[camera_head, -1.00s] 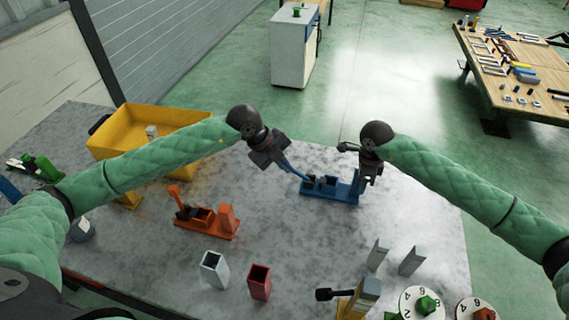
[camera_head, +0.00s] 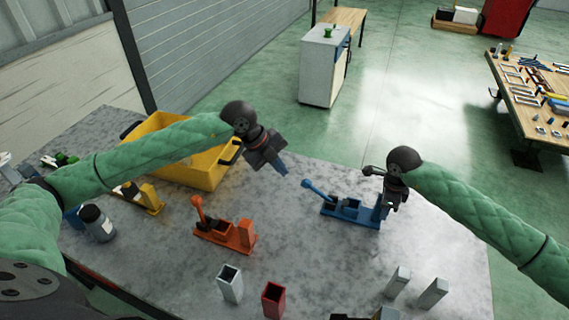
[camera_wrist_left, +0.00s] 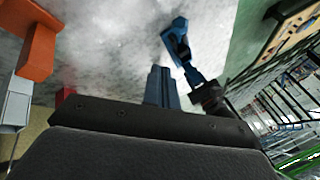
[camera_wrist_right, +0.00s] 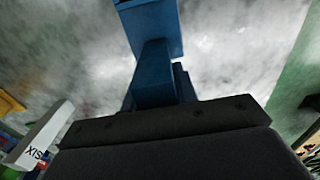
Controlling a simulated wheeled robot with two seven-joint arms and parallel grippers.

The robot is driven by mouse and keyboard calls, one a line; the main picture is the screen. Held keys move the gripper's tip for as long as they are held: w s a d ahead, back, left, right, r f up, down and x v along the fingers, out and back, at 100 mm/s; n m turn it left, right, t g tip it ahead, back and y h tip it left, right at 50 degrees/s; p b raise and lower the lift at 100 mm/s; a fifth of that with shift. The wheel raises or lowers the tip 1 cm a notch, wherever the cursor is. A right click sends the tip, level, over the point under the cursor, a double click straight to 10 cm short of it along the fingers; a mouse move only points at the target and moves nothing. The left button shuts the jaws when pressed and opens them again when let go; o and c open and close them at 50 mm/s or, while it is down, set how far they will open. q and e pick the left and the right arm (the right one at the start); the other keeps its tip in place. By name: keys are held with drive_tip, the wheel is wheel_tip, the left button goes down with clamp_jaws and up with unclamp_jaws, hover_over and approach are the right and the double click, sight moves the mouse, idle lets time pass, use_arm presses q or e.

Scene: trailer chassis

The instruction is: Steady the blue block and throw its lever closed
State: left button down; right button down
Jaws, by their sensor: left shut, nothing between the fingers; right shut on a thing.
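The blue block (camera_head: 350,211) stands on the grey table, with its base along the table and an upright post at its right end. Its lever (camera_head: 318,190) leans up and to the left, ending in a round knob. My right gripper (camera_head: 385,208) is shut on the block's post, which it partly hides. The blue block (camera_wrist_right: 152,28) also fills the top middle of the right wrist view. My left gripper (camera_head: 283,169) is shut and empty, above and left of the lever knob, apart from it. The left wrist view shows the blue block (camera_wrist_left: 178,42) beyond the left fingertips.
An orange lever block (camera_head: 225,236) stands to the left, its lever upright. A yellow bin (camera_head: 205,170) is behind my left forearm. White and red open boxes (camera_head: 273,299) and grey uprights (camera_head: 433,292) stand at the front. The table between the orange and blue blocks is clear.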

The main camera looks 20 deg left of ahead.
use_arm(q)
drive_tip(key=shift+d, duration=0.1)
drive_tip(key=d+r+t, duration=0.1)
drive_tip(key=d+r, duration=0.3)
drive_tip(key=d, duration=0.2)
drive_tip(key=n+y, duration=0.1)
drive_tip(key=n, duration=0.4)
hover_over(312, 187)
drive_tip(key=s+a, duration=0.2)
drive_tip(key=shift+t, duration=0.4)
drive_tip(key=shift+w+f, duration=0.15)
drive_tip(key=shift+f, duration=5.55)
